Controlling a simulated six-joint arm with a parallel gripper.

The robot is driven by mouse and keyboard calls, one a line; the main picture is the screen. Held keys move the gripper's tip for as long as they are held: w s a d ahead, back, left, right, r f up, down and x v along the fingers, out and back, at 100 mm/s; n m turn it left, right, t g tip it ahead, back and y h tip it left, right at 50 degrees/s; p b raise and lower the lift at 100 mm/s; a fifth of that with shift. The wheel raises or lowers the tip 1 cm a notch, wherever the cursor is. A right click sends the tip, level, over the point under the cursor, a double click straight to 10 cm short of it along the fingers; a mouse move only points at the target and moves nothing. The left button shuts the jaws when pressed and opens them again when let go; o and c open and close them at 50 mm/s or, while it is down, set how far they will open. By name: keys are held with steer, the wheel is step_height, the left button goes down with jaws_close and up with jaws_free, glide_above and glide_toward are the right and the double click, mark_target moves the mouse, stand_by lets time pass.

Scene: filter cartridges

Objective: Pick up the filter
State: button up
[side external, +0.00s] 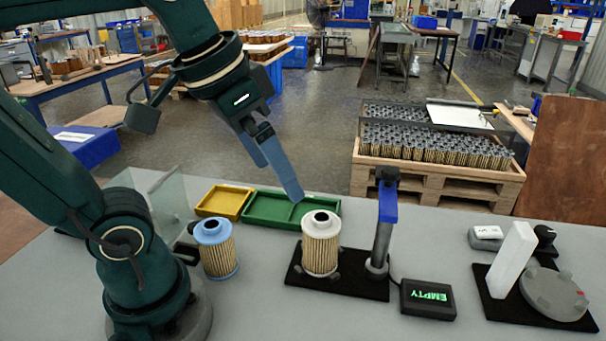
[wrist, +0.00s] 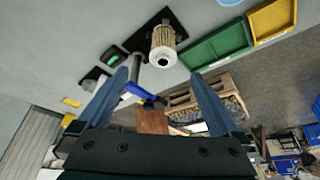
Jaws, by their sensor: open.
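A pleated filter with a white cap (side external: 321,245) stands upright on a black mat (side external: 375,284) in the side view. It also shows in the wrist view (wrist: 163,45), above and between my fingertips in the picture. A second pleated filter, with blue end rings (side external: 217,250), stands on the bench to its left. My gripper (side external: 293,190) is open and empty, with blue fingers pointing down. In the side view its tips appear up and left of the white-capped filter, apart from it. Both fingers (wrist: 160,73) show spread in the wrist view.
A post with a blue head (side external: 388,205) stands right of the white-capped filter. A box reading "EMPTY" (side external: 428,299) lies beside it. Green (side external: 262,221) and yellow (side external: 223,202) trays lie behind. A white block (side external: 512,260) and grey disc (side external: 555,292) are at right.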

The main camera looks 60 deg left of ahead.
mark_target(319, 217)
steer(key=shift+w+a+f+g, duration=0.6)
steer(key=shift+w+g, duration=0.9)
steer(key=shift+w, duration=2.8)
step_height(319, 217, down, 12)
steer(key=shift+s+d+r, duration=0.1)
steer(key=shift+w+f, duration=0.2)
steer(key=shift+f, duration=1.2)
steer(key=shift+w+f, duration=0.2)
steer(key=shift+f, duration=1.2)
steer(key=c, duration=1.4)
steer(key=shift+r, duration=0.15)
